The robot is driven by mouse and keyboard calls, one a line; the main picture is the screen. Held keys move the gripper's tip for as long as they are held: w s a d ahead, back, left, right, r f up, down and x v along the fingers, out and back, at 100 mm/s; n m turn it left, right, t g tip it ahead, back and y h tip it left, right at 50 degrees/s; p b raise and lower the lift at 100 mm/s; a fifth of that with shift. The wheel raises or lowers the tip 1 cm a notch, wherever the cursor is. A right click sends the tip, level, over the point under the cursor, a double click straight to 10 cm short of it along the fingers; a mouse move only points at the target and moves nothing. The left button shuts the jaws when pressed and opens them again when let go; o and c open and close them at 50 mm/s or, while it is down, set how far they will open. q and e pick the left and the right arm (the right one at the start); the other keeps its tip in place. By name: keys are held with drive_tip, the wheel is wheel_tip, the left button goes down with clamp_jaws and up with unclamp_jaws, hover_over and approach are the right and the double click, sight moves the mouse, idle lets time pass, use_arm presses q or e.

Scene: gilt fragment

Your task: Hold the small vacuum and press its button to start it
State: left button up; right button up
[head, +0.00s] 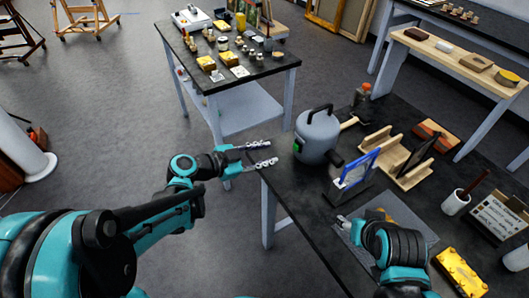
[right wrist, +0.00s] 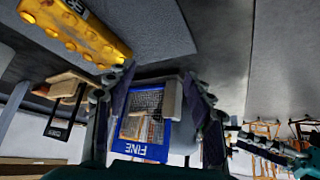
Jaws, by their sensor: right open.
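The small vacuum (head: 318,138) is a grey rounded canister with a black top handle, standing upright on the black table. A green button (head: 298,146) shows on its left side, and a dark nozzle-like part is at its lower right. My left gripper (head: 272,152) is open and empty at the table's left corner, its two fingers pointing at the vacuum, a gap left of it. My right gripper (right wrist: 158,85) is open, its fingers on either side of the picture's middle in the right wrist view. In the head view it is low over the table, right of and nearer than the vacuum.
A wooden rack (head: 400,172), yellow block (head: 458,272) and white cup (head: 455,202) are farther right. A second table (head: 262,68) stands behind. Floor left of the table is clear.

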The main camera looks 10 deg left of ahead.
drive_tip(key=w+a+r+n+g+y, duration=0.2)
drive_tip(key=w+a+r+n+y, duration=0.3)
drive_tip(key=a, duration=0.4)
drive_tip(key=r+n+g+h, duration=0.1)
drive_tip(key=n+g+h, duration=0.2)
drive_tip(key=g, duration=0.4)
hover_over(341, 158)
drive_tip(key=shift+w+d+r, duration=0.1)
drive_tip(key=shift+w+d, duration=0.05)
drive_tip(key=shift+w, duration=0.05)
drive_tip(key=shift+d, duration=0.2)
drive_tip(key=shift+f, duration=0.5)
drive_tip(key=x, duration=0.6)
drive_tip(key=shift+f, duration=0.4)
